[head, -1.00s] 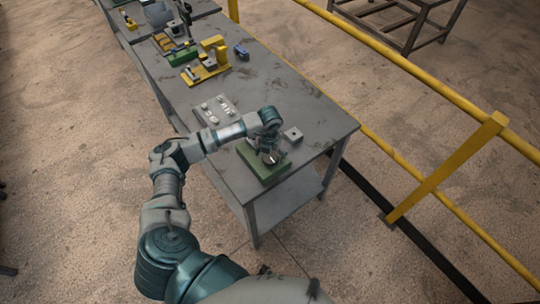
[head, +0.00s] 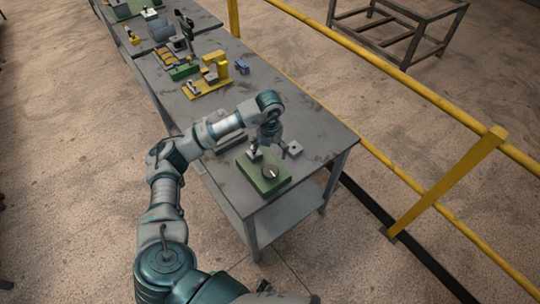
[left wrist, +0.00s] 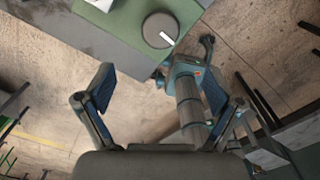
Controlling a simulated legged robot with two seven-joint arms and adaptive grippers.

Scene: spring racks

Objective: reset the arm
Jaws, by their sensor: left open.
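My left arm reaches over the grey workbench (head: 225,185) from the left. My left gripper (head: 273,151) is open and empty above the bench, just behind a green block (head: 264,184) near the bench's front end. The block carries a round grey disc (head: 271,171) with a pale mark on top. In the left wrist view the open fingers of the gripper (left wrist: 158,90) stand wide apart with nothing between them. The green block (left wrist: 118,18) and its disc (left wrist: 160,30) show beyond them at the top. My right gripper is not seen in the head view.
A small grey square block (head: 294,149) lies right of the gripper. A yellow fixture (head: 208,82), a blue piece (head: 242,68) and other parts stand farther back. A yellow railing (head: 405,78) runs along the right. A metal frame table (head: 410,20) stands beyond it.

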